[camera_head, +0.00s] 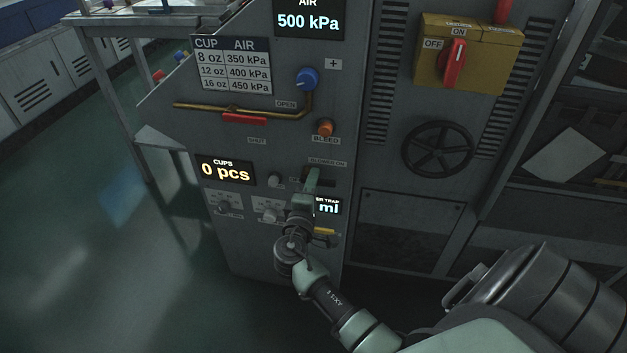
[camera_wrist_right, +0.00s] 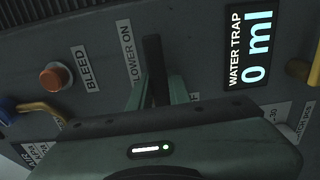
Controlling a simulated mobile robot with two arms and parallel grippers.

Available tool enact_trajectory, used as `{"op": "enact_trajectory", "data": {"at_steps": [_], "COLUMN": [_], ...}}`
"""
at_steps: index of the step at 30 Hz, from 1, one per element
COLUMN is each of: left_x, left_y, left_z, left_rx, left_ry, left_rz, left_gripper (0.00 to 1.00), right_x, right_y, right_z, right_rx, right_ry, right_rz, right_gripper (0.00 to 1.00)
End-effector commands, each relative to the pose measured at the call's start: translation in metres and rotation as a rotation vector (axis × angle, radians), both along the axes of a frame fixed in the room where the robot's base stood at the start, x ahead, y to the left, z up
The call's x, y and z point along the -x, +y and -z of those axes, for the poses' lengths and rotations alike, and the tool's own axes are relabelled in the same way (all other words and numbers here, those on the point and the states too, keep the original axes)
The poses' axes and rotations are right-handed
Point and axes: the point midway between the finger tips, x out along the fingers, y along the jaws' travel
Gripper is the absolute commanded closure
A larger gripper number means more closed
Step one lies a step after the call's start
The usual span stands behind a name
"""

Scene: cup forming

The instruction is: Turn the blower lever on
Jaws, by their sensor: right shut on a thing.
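The blower lever (camera_wrist_right: 153,58) is a dark bar beside the blower label (camera_wrist_right: 130,52), whose first letter is hidden in the right wrist view. My right gripper (camera_wrist_right: 157,88) has a finger on each side of the lever and is shut on it. In the head view my right gripper (camera_head: 312,180) is at the panel just below the "BLOWER ON" label (camera_head: 327,162) and hides much of the lever. Part of an off label shows beyond a finger in the wrist view. I cannot tell the lever's exact setting. My left gripper is not in view.
An orange bleed knob (camera_head: 325,128) and a blue knob (camera_head: 307,79) on a brass pipe sit above. The water trap display (camera_wrist_right: 257,45) reads 0 ml, close to the gripper. A red-handled switch (camera_head: 454,63) and a black handwheel (camera_head: 437,149) are at right.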

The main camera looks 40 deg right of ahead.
Motion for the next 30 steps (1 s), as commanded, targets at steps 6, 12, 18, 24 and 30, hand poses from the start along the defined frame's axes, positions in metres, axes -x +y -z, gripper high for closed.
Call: {"op": "enact_trajectory", "data": {"at_steps": [6,12,18,24,30], "left_x": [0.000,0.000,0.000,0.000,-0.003], "left_y": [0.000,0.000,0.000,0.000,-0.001], "left_z": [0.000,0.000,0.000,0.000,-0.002], "left_rx": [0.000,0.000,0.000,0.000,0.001], "left_ry": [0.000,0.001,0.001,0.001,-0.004], "left_rz": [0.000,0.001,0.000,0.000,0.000], "left_gripper": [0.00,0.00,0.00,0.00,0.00], "right_x": [0.000,0.000,0.000,0.011,0.034], "right_y": [0.001,0.000,0.000,0.013,0.040], "right_z": [0.001,0.001,0.001,0.002,0.002], "right_rx": [0.003,0.002,0.001,-0.001,0.000], "right_ry": [0.005,0.004,0.002,0.002,0.004], "right_rz": [-0.002,-0.001,-0.001,-0.003,-0.002], "right_gripper": [1.00,0.60,0.60,0.60,0.60]}}
